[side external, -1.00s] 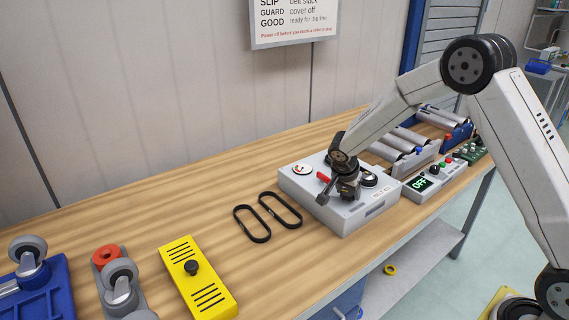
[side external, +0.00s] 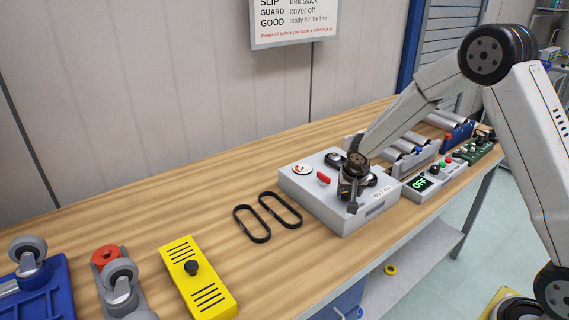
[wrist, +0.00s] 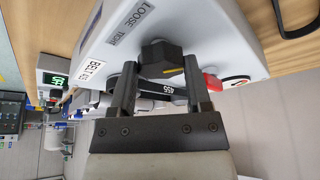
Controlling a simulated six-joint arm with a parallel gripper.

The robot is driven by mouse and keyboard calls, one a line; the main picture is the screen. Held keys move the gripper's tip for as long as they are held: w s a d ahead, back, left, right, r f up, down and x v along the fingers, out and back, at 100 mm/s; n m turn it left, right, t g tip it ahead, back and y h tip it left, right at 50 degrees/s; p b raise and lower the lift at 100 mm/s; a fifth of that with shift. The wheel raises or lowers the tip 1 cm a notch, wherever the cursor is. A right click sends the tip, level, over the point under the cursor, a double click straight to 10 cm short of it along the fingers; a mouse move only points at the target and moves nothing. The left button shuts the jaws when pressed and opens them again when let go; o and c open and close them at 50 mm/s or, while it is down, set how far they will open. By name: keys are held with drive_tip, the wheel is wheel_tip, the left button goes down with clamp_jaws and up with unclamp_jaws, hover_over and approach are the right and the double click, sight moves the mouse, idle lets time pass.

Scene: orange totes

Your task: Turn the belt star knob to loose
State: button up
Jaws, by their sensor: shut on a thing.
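The black belt star knob (wrist: 161,53), with a yellow mark, stands on the light grey belt unit (side external: 318,201). In the wrist view it sits between the two fingers of my gripper (wrist: 160,72), which is shut on it. The LOOSE / TIGHT label (wrist: 131,25) is beside the knob; I cannot tell which word the mark lines up with. In the side view my gripper (side external: 352,195) points down onto the unit's top and hides the knob. A black belt marked 455 (wrist: 165,88) shows beyond the fingers.
A red lever (side external: 323,178) and a round gauge (side external: 302,169) are on the unit's top. A control box reading OFF (side external: 420,184) stands at right. Two black belts (side external: 252,223) and a yellow cover (side external: 197,277) lie at left. Bare wood lies between them.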

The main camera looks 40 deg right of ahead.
drive_tip(key=shift+n+y, duration=0.4)
drive_tip(key=shift+n, duration=0.7)
drive_tip(key=shift+d+n+t+y, duration=0.1)
drive_tip(key=shift+n+t+y, duration=0.25)
drive_tip(key=shift+n, duration=0.65)
drive_tip(key=shift+d+n+t+y, duration=0.15)
drive_tip(key=shift+n+y, duration=0.3)
drive_tip(key=shift+n, duration=0.55)
drive_tip(key=shift+n+y, duration=0.5)
drive_tip(key=shift+n, duration=1.1)
drive_tip(key=shift+d+n+y, duration=0.15)
drive_tip(key=shift+n+y, duration=0.45)
drive_tip(key=shift+n, duration=0.8)
drive_tip(key=n+y, duration=0.1)
drive_tip(key=n, duration=0.2)
drive_tip(key=n+g, duration=0.1)
drive_tip(key=n, duration=0.1)
drive_tip(key=shift+w+d+n+g+y, duration=0.1)
drive_tip(key=shift+n+g+y, duration=0.2)
drive_tip(key=shift+n+y, duration=0.1)
drive_tip(key=n+g, duration=0.1)
drive_tip(key=n, duration=0.1)
drive_tip(key=n+y, duration=0.1)
drive_tip(key=n, duration=0.2)
drive_tip(key=shift+w+n+g, duration=0.15)
drive_tip(key=shift+n+g, duration=0.15)
drive_tip(key=shift+g, duration=0.1)
